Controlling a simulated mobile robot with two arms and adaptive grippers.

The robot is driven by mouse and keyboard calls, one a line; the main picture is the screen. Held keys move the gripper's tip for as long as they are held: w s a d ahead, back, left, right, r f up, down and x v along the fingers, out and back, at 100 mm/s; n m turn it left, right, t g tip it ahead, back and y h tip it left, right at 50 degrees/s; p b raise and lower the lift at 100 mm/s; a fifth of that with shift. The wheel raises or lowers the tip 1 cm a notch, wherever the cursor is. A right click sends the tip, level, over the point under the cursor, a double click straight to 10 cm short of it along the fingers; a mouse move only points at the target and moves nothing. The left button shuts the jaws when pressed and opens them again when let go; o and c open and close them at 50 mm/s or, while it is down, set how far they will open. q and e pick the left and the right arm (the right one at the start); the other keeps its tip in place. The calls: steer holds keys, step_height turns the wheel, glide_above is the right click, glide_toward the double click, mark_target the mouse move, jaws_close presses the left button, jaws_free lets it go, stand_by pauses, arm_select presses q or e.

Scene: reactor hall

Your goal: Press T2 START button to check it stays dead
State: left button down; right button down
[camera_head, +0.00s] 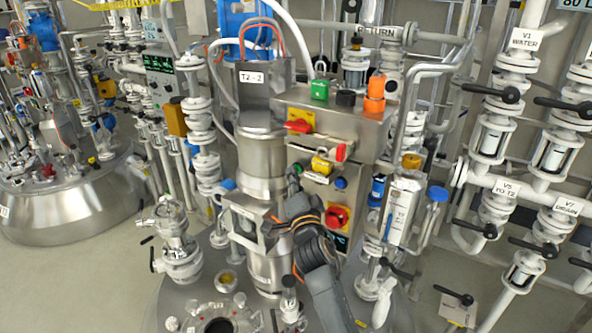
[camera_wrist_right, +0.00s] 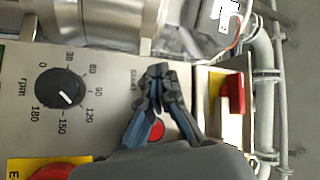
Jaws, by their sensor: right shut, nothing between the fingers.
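The T2 control box (camera_head: 350,125) stands beside the vessel column marked T2-2 (camera_head: 262,100). My right gripper (camera_head: 292,176) is at the left part of the box's lower panel, reaching up from below. In the right wrist view the gripper (camera_wrist_right: 158,72) is shut and empty, its fingertips together beside the small START lettering (camera_wrist_right: 133,78). The START button is hidden behind the fingertips; I cannot tell whether they touch it. A red button (camera_wrist_right: 157,130) shows between the fingers. My left gripper is out of view.
A black rpm dial (camera_wrist_right: 60,88) is on the panel. A red emergency knob (camera_head: 337,216) and a red switch on yellow (camera_head: 300,122) are close to the arm. Valve pipes (camera_head: 490,140) crowd the right; the floor (camera_head: 95,270) at left is clear.

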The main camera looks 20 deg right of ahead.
stand_by(0.4)
steer(key=shift+s+a, duration=0.5)
steer(key=shift+a, duration=0.1)
